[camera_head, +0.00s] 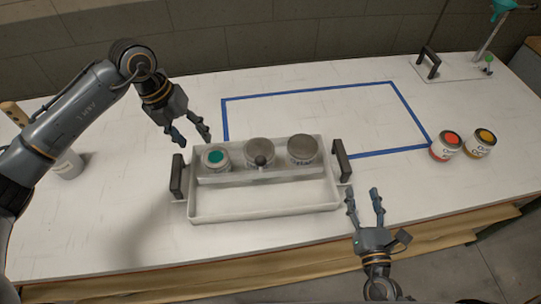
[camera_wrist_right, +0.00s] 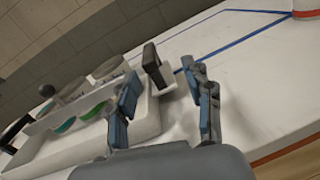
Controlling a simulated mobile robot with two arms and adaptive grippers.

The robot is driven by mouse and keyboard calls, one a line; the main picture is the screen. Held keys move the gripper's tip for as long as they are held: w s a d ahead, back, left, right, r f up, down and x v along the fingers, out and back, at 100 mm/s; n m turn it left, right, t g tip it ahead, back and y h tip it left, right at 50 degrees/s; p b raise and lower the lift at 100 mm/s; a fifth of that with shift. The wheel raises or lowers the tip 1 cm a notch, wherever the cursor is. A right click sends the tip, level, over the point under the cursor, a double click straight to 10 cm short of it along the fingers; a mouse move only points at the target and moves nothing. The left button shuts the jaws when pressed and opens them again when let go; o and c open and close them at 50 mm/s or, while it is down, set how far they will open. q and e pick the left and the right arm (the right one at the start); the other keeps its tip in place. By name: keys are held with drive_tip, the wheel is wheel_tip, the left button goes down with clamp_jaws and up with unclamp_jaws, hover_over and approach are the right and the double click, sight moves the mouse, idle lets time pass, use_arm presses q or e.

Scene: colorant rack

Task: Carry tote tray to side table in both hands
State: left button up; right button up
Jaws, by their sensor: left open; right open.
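The pale grey tote tray (camera_head: 262,206) rests on the white table, with a dark upright handle at each end. Its back row holds a tin with a teal top (camera_head: 216,158) and two grey-lidded tins (camera_head: 303,149). My left gripper (camera_head: 190,142) is open and empty, above and behind the left handle (camera_head: 178,177). My right gripper (camera_head: 364,192) is open and empty, in front of and to the right of the right handle (camera_head: 342,161). In the right wrist view the right handle (camera_wrist_right: 154,66) stands beyond the open fingers, apart from them.
A blue tape rectangle (camera_head: 308,91) marks the white table (camera_head: 120,222) behind the tray.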

sight(177, 158)
drive_tip(key=n, duration=0.1)
drive_tip(key=a+f+n+y, duration=0.1)
drive_tip(key=n, duration=0.1)
drive_tip(key=shift+w+a+f+y, duration=0.15)
drive_tip(key=shift+a+y, duration=0.15)
use_arm(q)
drive_tip(key=w+a+r+n+y, duration=0.1)
drive_tip(key=a+y, duration=0.2)
drive_tip(key=a, duration=0.4)
drive_tip(key=shift+w+r, duration=0.15)
drive_tip(key=shift+r, duration=0.2)
wheel_tip(177, 158, down, 14)
drive_tip(key=shift+w+r, duration=0.1)
use_arm(e)
drive_tip(key=w, duration=1.3)
drive_tip(key=shift+w+a, duration=0.35)
drive_tip(key=shift+a, duration=0.05)
use_arm(q)
clamp_jaws()
use_arm(e)
clamp_jaws()
use_arm(q)
drive_tip(key=shift+w+r, duration=0.15)
drive_tip(key=shift+r, duration=0.1)
use_arm(e)
drive_tip(key=shift+w+r, duration=0.1)
drive_tip(key=shift+r, duration=0.3)
